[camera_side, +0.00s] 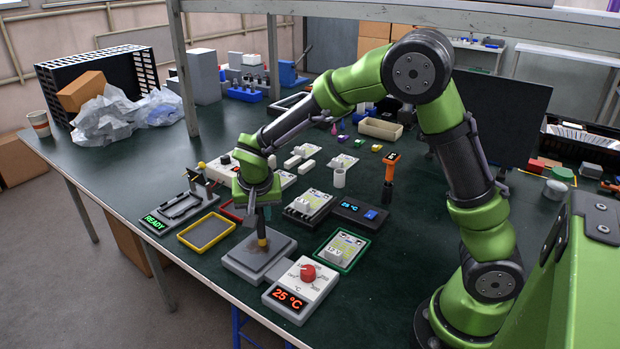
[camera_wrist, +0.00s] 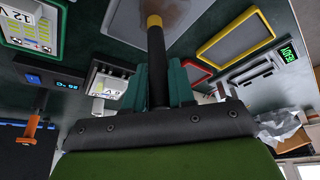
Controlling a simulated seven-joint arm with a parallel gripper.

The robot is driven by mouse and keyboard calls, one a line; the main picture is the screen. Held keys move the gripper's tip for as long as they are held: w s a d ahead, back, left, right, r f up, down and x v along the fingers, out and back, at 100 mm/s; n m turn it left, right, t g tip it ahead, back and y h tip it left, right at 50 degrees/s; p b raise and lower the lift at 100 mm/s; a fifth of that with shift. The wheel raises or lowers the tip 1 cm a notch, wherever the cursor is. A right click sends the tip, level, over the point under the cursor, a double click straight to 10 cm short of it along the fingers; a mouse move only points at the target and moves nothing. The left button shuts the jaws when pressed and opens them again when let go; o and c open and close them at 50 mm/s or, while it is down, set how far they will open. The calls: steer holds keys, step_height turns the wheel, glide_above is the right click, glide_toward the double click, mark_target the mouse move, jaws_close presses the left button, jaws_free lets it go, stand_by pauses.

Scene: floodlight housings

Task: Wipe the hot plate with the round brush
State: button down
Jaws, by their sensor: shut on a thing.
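The round brush (camera_side: 262,238) has a dark handle and a yellow band. It is upright in my gripper (camera_side: 261,208), brush end down. The hot plate (camera_side: 240,262) is a grey square slab at the table's front edge, with a brownish patch on its top. The brush end is over this patch; I cannot tell whether it touches. In the wrist view, my teal fingers (camera_wrist: 160,85) are shut around the brush handle (camera_wrist: 156,64); the bristles are hard to make out. Part of the hot plate (camera_wrist: 125,22) shows at the top. A control box (camera_side: 302,286) with a red knob reads 25 °C.
A yellow-rimmed tray (camera_side: 206,232) lies left of the hot plate, near a stand reading READY (camera_side: 155,223). A green-rimmed tray (camera_side: 342,250) with a floodlight part is to the right. An orange-handled tool (camera_side: 391,168) stands behind. A shelf post (camera_side: 183,75) rises at back left.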

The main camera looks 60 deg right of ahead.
steer(key=shift+d, duration=1.25)
steer(key=shift+a, duration=3.55)
steer(key=shift+a+r, duration=0.15)
step_height(320, 180, up, 8)
steer(key=shift+f, duration=0.25)
